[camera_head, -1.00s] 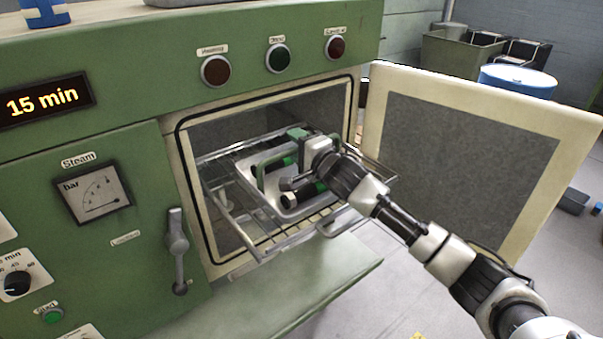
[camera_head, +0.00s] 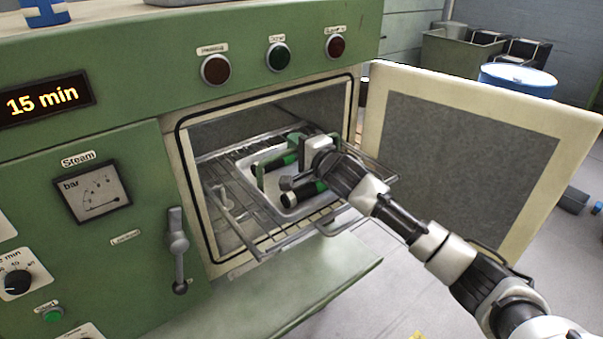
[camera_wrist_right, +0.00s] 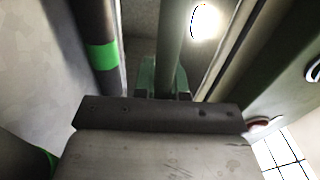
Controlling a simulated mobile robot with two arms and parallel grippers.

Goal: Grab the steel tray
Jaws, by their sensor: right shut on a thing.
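The steel tray (camera_head: 268,200) is a shallow shiny pan on the wire rack in the open chamber of the green machine. Dark cylindrical extruders with green bands (camera_head: 302,193) lie in it. My right gripper (camera_head: 300,160) reaches in from the right, over the tray. In the right wrist view a straight metal bar (camera_wrist_right: 170,45) runs between its green fingertips (camera_wrist_right: 165,82), which are shut on it; it looks like the tray's edge. In the head view my gripper and wrist hide the tray's right side. My left gripper is not in view.
The wire rack (camera_head: 232,212) sticks out of the chamber opening. The open chamber door (camera_head: 470,150) stands close to the right, behind my arm. A green ledge (camera_head: 320,285) lies below the opening. A lever (camera_head: 178,250) hangs left of it. Open floor lies at the lower right.

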